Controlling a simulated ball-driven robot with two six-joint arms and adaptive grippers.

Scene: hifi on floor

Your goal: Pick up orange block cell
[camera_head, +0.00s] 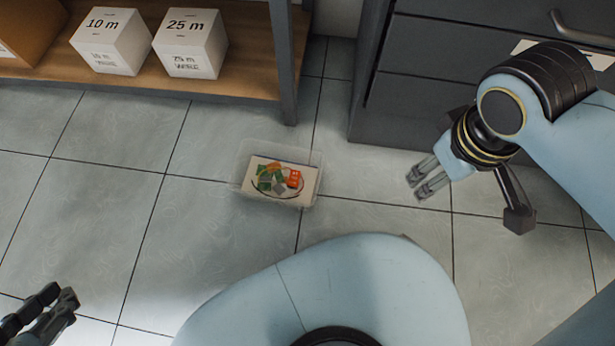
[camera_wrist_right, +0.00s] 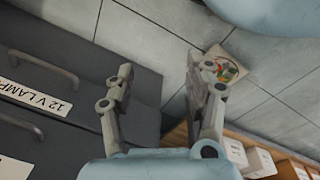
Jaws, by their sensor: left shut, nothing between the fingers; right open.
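A small orange-red block (camera_head: 294,179), which looks like the orange block cell, lies at the right side of a clear shallow container (camera_head: 312,186) on the floor. Green, grey and orange pieces lie beside it, with dark curved lines around them. In the right wrist view the container (camera_wrist_right: 238,57) is partly hidden behind one finger, and its pieces are too small to tell apart. My right gripper (camera_head: 420,182) is open and empty, to the right of the container and apart from it; its fingers also show in the wrist view (camera_wrist_right: 163,82). My left gripper (camera_head: 66,298) is shut and empty at the lower left, far from the container.
A wooden shelf (camera_head: 140,88) with white boxes (camera_head: 190,45) stands at the back left, its grey post (camera_head: 285,70) near the container. A dark drawer cabinet (camera_head: 440,80) stands at the back right. The tiled floor around the container is clear.

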